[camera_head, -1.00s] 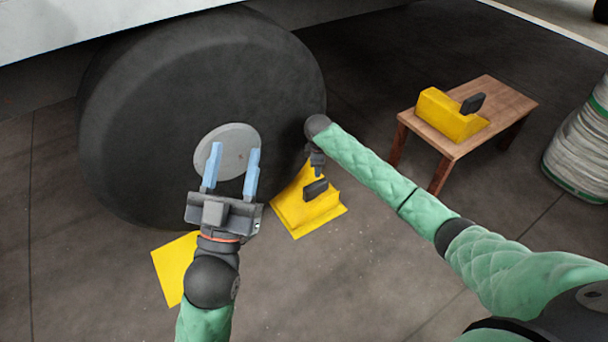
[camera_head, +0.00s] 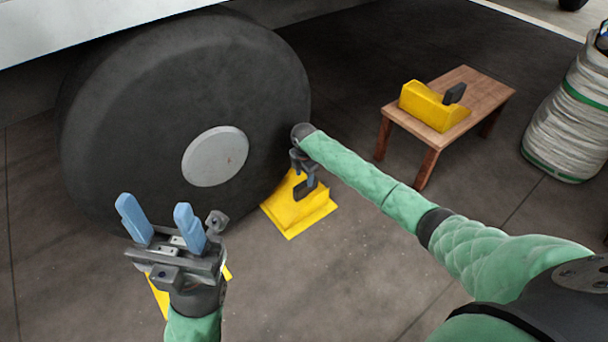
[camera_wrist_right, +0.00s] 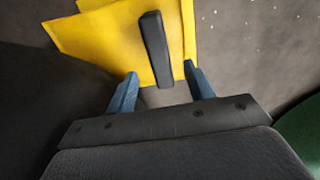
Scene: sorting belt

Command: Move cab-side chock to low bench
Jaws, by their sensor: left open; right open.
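A yellow chock (camera_head: 300,208) with a black handle (camera_head: 306,188) sits on the floor against the right side of the big tyre. My right gripper (camera_head: 304,176) is open just above it. In the right wrist view the handle (camera_wrist_right: 155,48) rises between the open fingers (camera_wrist_right: 160,76), with no clear contact. A second yellow chock (camera_head: 428,106) with a black handle lies on the low wooden bench (camera_head: 487,92). My left gripper (camera_head: 155,212) is open and empty in front of the tyre. It mostly hides another yellow piece (camera_head: 157,297) on the floor. I cannot tell which chock is cab-side.
The large black tyre (camera_head: 120,130) with a grey hub (camera_head: 215,156) fills the left, under a white vehicle body (camera_head: 90,25). Floor between chock and bench is clear, apart from my right arm crossing above.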

